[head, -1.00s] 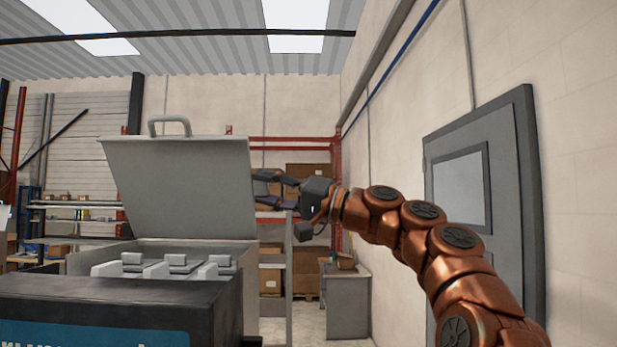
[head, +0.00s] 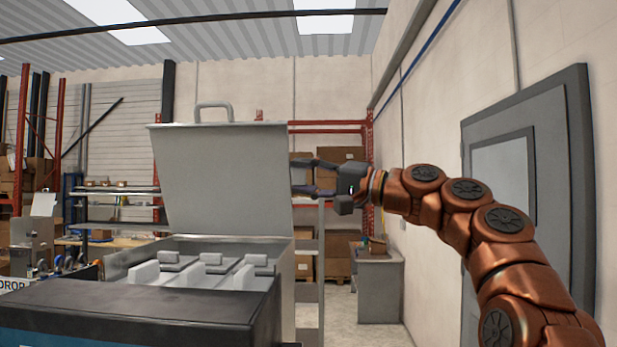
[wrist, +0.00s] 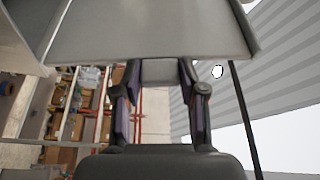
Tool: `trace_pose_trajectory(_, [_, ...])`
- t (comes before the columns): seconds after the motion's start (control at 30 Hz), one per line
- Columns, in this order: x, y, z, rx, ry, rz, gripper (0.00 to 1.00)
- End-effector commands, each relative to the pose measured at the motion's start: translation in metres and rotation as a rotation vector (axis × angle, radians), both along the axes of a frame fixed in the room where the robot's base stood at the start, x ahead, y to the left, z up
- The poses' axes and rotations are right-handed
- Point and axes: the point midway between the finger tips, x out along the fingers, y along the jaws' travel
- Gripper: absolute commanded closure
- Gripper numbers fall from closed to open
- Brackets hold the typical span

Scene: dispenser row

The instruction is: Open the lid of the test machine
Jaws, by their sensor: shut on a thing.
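The test machine (head: 119,265) stands at the left front of the head view, a grey box with several pale blocks in its open top. Its grey lid (head: 222,180) is raised and stands steeply above the box. The lid's handle (head: 213,105) is on its top edge. My gripper (head: 303,178) is at the lid's right edge, shut on it. In the wrist view, the lid (wrist: 150,30) fills the top, and my gripper's fingers (wrist: 160,90) reach up to it with a grey part of it between them. The exact contact is partly hidden.
A dark-topped casing (head: 150,303) is in front of the machine. A grey cabinet (head: 380,290) and shelves of boxes stand behind. A grey door (head: 530,190) is in the right wall beside my arm. Open floor shows between the machine and the cabinet.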

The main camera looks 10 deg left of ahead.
Motion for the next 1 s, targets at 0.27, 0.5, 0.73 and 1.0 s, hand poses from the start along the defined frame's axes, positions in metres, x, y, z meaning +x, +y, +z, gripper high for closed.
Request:
trace_pose_trajectory(0.27, [0.0,-0.001,0.0,0.0,-0.001,-0.001,0.39])
trace_pose_trajectory(0.5, [0.0,-0.001,0.0,0.0,-0.001,-0.001,0.33])
trace_pose_trajectory(0.73, [0.0,-0.005,0.0,0.001,0.0,-0.002,0.33])
trace_pose_trajectory(1.0, [-0.008,-0.031,-0.004,0.002,0.0,-0.001,0.33])
